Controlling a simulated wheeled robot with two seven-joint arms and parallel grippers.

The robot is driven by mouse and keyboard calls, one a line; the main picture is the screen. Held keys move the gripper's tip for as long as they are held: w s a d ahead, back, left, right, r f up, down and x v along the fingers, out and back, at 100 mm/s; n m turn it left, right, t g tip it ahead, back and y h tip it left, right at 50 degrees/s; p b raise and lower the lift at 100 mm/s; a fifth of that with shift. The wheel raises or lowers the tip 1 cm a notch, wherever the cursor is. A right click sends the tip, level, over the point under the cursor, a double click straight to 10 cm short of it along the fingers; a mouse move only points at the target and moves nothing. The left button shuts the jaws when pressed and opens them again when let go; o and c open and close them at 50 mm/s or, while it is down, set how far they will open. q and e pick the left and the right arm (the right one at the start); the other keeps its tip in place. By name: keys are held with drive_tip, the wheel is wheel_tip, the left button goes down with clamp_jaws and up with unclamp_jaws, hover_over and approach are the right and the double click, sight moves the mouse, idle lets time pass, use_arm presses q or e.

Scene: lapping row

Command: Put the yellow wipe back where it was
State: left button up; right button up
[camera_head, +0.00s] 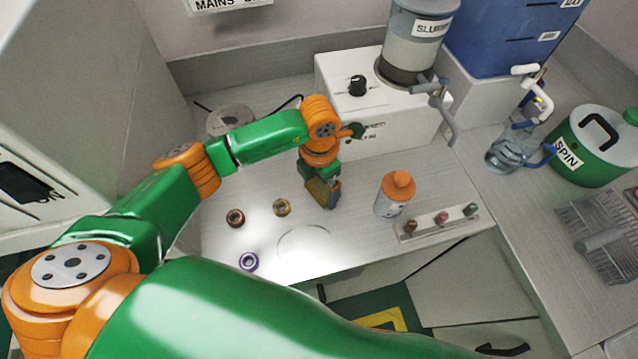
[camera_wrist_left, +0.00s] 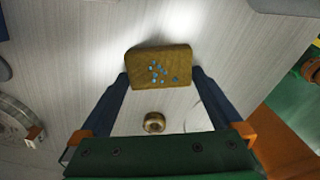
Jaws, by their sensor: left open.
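The yellow wipe (camera_wrist_left: 158,68) is a brownish-yellow block with small blue specks on its face. In the left wrist view it lies at the fingertips of my left gripper (camera_wrist_left: 160,80), spanning the gap between them; I cannot tell whether the fingers touch it. In the head view the wipe (camera_head: 316,190) shows partly behind the fingers of my left gripper (camera_head: 328,194), low over the counter. The left gripper is open. My right gripper is not in view.
On the counter (camera_head: 345,250) are a red ring (camera_head: 235,217), a brass ring (camera_head: 281,207), a purple ring (camera_head: 248,261) and a faint circle outline. An orange-capped bottle (camera_head: 395,195) and a small rack (camera_head: 437,223) stand to the right. A white machine (camera_head: 385,110) stands behind.

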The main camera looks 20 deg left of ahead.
sight(319, 189)
use_arm(q)
wheel_tip(319, 189, up, 12)
drive_tip(key=shift+r+b, duration=0.15)
drive_tip(key=shift+b, duration=0.3)
